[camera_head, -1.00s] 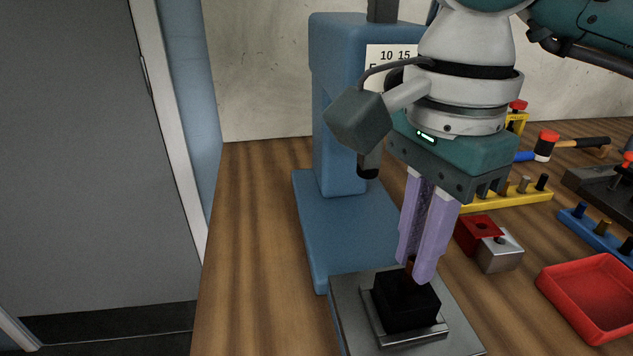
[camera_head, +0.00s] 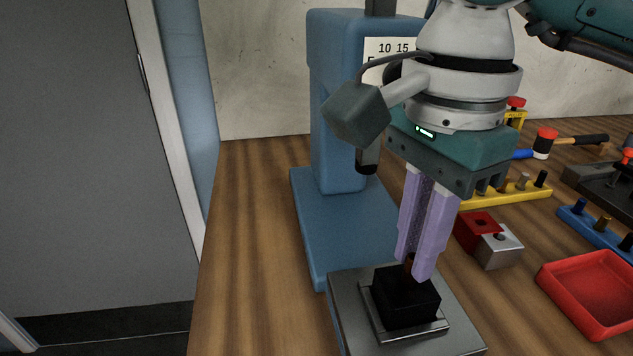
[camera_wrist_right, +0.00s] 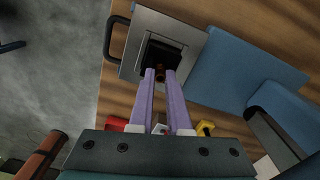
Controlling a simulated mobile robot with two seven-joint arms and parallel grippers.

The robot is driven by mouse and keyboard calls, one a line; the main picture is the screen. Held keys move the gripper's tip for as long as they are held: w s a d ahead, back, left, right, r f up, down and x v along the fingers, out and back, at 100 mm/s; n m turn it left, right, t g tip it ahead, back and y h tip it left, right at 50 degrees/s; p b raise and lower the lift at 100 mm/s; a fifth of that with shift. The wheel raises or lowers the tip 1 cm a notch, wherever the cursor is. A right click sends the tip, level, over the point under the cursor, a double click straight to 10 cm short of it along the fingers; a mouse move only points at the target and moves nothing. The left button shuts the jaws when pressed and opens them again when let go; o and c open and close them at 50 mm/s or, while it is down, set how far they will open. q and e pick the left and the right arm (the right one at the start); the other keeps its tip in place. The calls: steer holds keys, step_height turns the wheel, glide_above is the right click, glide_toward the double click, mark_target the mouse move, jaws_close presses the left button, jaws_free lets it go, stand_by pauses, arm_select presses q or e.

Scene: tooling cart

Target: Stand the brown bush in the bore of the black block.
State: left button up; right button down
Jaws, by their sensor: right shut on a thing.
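The black block (camera_head: 405,304) sits on a grey metal plate (camera_head: 349,325) at the front of the bench; it also shows in the right wrist view (camera_wrist_right: 175,52). My right gripper (camera_head: 417,268) points down over the block, its pale purple fingers shut on the brown bush (camera_head: 409,262). Only a small part of the bush shows between the fingertips, and in the right wrist view the bush (camera_wrist_right: 160,74) is at the block's near part. The bush's lower end is at the block's top; I cannot tell whether it is inside the bore. My left gripper is not in view.
A blue press (camera_head: 340,220) stands close behind and left of the gripper. To the right are a red block (camera_head: 474,228), a silver block (camera_head: 500,252), a red tray (camera_head: 560,297), and yellow (camera_head: 520,197) and blue (camera_head: 590,228) peg racks. Bare wood lies at left.

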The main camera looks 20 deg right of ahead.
steer(key=shift+c, duration=2)
jaws_free()
steer(key=shift+r, duration=0.15)
steer(key=shift+r+p, duration=0.8)
steer(key=shift+r, duration=0.25)
steer(key=shift+r+p, duration=1.15)
steer(key=shift+r, duration=0.7)
